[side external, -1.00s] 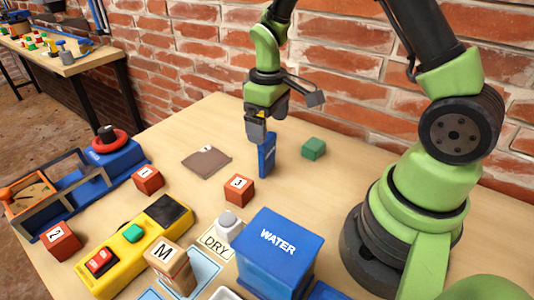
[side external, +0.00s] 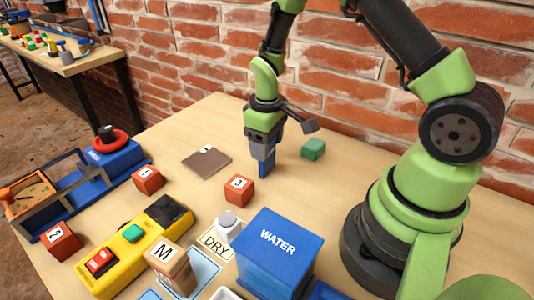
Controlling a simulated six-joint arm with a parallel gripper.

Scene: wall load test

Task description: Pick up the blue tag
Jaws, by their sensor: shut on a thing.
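The blue tag (side external: 264,170) stands upright on the table, with its lower part showing below my gripper (side external: 264,158). My gripper points down and is shut on the tag. The fingers hide the tag's upper part. I cannot tell whether the tag's lower edge touches the table.
A green block (side external: 313,149) lies right of the tag, and a red block marked 3 (side external: 239,190) lies in front. A brown plate (side external: 206,162) lies to the left. The blue WATER box (side external: 279,252) and yellow button box (side external: 132,246) stand nearer. The brick wall (side external: 340,75) is behind.

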